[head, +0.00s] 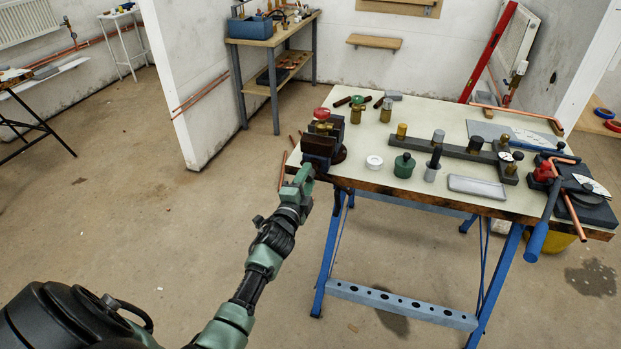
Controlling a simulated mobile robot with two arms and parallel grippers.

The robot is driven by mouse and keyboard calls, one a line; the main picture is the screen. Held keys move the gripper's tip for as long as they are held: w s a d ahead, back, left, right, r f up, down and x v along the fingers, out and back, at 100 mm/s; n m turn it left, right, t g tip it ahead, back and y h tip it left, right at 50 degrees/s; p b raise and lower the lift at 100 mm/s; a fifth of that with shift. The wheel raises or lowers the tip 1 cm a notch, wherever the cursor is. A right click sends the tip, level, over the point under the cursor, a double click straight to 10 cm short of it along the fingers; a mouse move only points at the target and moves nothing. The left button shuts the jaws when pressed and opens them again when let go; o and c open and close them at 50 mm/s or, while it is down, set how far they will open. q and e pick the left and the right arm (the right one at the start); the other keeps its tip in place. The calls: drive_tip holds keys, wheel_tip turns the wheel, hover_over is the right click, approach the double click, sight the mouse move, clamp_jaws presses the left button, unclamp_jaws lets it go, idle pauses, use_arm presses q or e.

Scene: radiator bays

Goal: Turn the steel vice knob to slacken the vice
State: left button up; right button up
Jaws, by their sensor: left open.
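The dark vice (321,146) is mounted at the left front corner of the workbench (385,183). A red-topped brass valve (322,114) shows at the top of the vice. My left gripper (304,173) is open, at the front of the vice, just below its jaws. The steel vice knob is not clearly visible; my gripper covers that part of the vice. I cannot tell whether the fingers are around the knob or touching it. My right gripper is out of view.
A white ring (374,162), a green bottle (404,165) and a grey tray (476,187) lie right of the vice. A dark manifold bar (455,150) lies behind them. A pipe bender (548,205) overhangs the right edge. The floor left of the bench is clear.

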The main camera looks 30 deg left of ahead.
use_arm(q)
drive_tip(key=m, duration=0.3)
drive_tip(key=shift+f+b, duration=0.2)
drive_tip(key=shift+b, duration=0.1)
drive_tip(key=m, duration=0.3)
drive_tip(key=shift+r+m, duration=0.2)
drive_tip(key=shift+m, duration=0.2)
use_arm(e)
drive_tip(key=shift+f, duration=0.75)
use_arm(q)
drive_tip(key=shift+s, duration=0.1)
clamp_jaws()
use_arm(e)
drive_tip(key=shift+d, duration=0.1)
